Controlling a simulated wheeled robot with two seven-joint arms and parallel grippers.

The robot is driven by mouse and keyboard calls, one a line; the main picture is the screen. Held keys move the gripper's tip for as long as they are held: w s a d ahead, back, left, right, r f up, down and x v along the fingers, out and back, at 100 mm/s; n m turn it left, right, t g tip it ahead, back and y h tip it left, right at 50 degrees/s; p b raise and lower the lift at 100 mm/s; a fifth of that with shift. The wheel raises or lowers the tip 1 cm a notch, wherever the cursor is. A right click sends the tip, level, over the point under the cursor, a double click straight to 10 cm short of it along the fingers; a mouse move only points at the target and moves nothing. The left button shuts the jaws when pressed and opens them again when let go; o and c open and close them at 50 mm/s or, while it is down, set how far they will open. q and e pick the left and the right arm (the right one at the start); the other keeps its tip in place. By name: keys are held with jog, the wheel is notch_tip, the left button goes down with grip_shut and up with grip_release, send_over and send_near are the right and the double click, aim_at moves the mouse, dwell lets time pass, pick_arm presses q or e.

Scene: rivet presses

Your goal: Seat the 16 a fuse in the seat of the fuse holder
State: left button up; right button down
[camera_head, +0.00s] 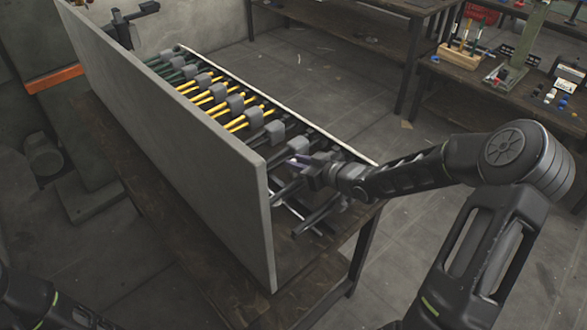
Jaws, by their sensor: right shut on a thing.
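My right gripper (303,165) reaches in from the right, at the near end of a row of grey blocks behind the grey upright panel. It is shut on a small pale violet-white piece (299,159), which I take to be the 16 A fuse; the fingers hide most of it. I cannot pick out the fuse holder or its seat for certain. It may be among the grey blocks (275,131) close to the gripper, and I cannot tell whether the fuse touches anything. My left arm shows at the lower left, its gripper out of view.
The grey panel (190,150) stands upright on a dark bench (300,290). Another bench (470,92) at the upper right holds tools and small parts.

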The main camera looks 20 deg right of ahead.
jog(key=shift+r, duration=0.15)
notch_tip(320, 180, up, 10)
jog(key=p, duration=0.2)
dwell(1.1)
jog(key=s+a+m+h, duration=0.3)
jog(key=a+h, duration=0.1)
jog(key=a, duration=0.6)
jog(key=shift+s+f+m+t, duration=0.2)
jog(key=shift+s+m+t, duration=0.2)
